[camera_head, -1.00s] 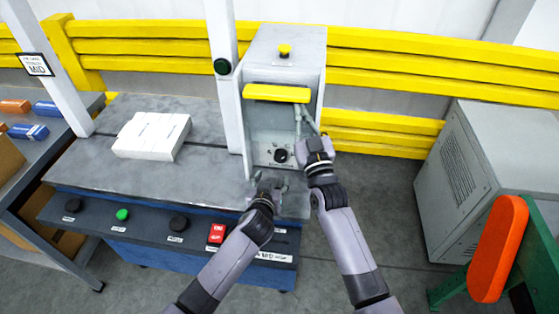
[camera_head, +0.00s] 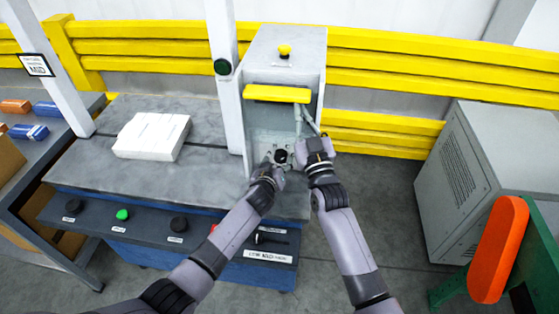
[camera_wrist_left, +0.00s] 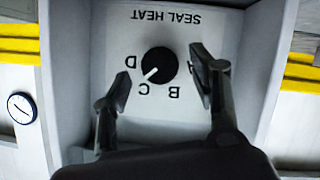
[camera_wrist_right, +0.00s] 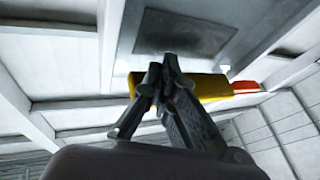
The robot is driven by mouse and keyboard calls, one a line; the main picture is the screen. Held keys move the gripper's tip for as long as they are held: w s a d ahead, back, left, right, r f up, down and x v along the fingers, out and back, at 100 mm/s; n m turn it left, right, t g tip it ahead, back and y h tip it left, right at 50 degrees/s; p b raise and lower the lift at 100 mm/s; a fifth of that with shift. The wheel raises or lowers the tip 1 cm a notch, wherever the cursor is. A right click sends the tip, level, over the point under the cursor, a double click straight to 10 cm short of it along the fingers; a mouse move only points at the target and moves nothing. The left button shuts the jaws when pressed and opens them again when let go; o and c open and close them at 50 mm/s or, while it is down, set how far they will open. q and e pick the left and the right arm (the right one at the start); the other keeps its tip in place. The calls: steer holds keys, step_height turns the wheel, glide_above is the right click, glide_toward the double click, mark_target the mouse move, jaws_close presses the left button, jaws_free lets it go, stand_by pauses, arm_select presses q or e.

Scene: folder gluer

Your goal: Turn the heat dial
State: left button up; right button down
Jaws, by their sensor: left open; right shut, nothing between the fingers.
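The heat dial is a round black knob (camera_wrist_left: 159,65) on a white panel lettered SEAL HEAT, upside down in the left wrist view. In the head view the dial (camera_head: 281,156) is low on the grey machine's front. My left gripper (camera_wrist_left: 163,78) is open, with one finger on each side of the dial and gaps visible. In the head view it (camera_head: 276,168) is just below the dial. My right gripper (camera_wrist_right: 166,68) is shut and empty, right of the dial in the head view (camera_head: 311,138).
A yellow bar (camera_head: 277,93) juts out above the panel. A white post (camera_head: 224,100) stands left of the machine. White stacked blanks (camera_head: 152,135) lie on the grey table (camera_head: 95,170).

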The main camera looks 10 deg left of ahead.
mark_target(281, 157)
arm_select(q)
steer(key=shift+x, duration=1.35)
steer(key=shift+c, duration=0.5)
steer(key=c, duration=1)
